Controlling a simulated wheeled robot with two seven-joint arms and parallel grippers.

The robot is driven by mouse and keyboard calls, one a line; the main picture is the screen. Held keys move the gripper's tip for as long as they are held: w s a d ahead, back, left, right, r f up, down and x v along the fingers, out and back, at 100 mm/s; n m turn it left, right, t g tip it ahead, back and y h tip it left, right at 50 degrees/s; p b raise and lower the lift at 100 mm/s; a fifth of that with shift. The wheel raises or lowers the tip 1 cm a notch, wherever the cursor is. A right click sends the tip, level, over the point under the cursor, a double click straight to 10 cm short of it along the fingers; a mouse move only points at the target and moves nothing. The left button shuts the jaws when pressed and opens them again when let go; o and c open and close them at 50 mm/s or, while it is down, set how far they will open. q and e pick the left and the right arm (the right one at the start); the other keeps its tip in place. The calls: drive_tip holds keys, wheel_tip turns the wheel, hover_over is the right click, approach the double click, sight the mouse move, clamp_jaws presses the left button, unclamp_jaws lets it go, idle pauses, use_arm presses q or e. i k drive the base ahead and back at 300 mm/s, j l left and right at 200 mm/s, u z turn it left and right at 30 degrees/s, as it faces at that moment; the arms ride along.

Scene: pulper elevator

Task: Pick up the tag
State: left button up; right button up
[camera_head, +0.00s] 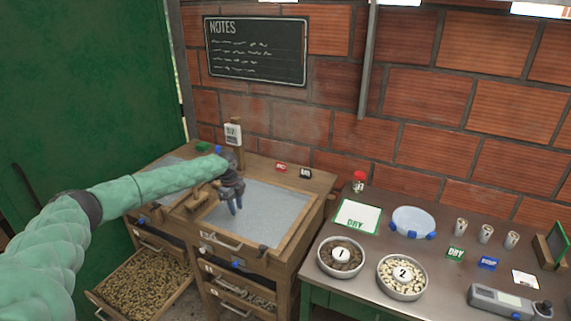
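Several small tags are in view, and I cannot tell which one the task means. A green tag marked DRY (455,254) and a blue tag (488,263) stand on the metal table at the right. A red tag (281,167) and a black tag (305,173) sit on the back ledge of the wooden drawer unit. A white tag (233,132) hangs on a post behind that unit. My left gripper (235,205) points down over the unit's grey tray top, away from these tags. My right gripper is not in view.
The metal table (390,262) holds bowl 1 (341,257), bowl 2 (402,277), a white DRY tray (357,215), a blue-clipped container (413,222), several small cups and a grey meter (508,301). A drawer of beans (145,283) stands open below my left arm.

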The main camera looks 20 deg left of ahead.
sight(281, 167)
drive_tip(key=i, duration=1.55)
